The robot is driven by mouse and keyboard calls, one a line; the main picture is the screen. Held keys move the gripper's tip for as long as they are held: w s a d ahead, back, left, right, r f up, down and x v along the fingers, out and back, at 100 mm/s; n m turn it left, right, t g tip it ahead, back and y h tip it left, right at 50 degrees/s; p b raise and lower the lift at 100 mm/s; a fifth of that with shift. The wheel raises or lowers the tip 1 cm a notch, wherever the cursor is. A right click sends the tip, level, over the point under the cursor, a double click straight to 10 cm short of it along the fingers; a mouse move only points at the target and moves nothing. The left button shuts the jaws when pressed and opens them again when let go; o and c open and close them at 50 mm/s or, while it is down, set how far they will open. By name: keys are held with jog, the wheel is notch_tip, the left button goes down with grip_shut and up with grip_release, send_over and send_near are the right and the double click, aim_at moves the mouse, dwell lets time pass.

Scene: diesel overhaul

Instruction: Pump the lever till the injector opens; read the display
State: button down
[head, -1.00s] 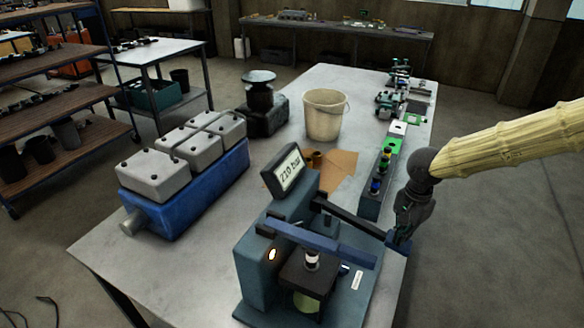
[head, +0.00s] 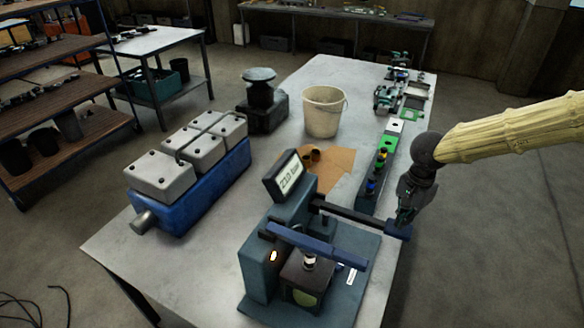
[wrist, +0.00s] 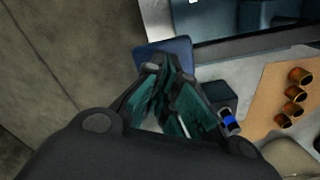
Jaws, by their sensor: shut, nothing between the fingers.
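The injector tester (head: 265,260) stands at the near end of the bench. Its tilted display (head: 289,175) seems to read 210 bar, but the text is blurred. The dark lever (head: 350,212) reaches out to the right and ends in a blue grip (head: 399,231), which also shows in the wrist view (wrist: 158,50). My gripper (head: 404,218) is shut and empty at this grip, with its fingertips (wrist: 168,68) over or against it; I cannot tell if they touch. The injector (head: 310,261) sits upright beside a blue bar (head: 320,246), above a dark chamber with a greenish round window.
A blue engine block (head: 195,195) with grey covers stands to the left. The floor right of the bench is clear.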

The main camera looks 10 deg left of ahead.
jog(key=shift+r, duration=0.25)
jog(key=shift+r, duration=1.9)
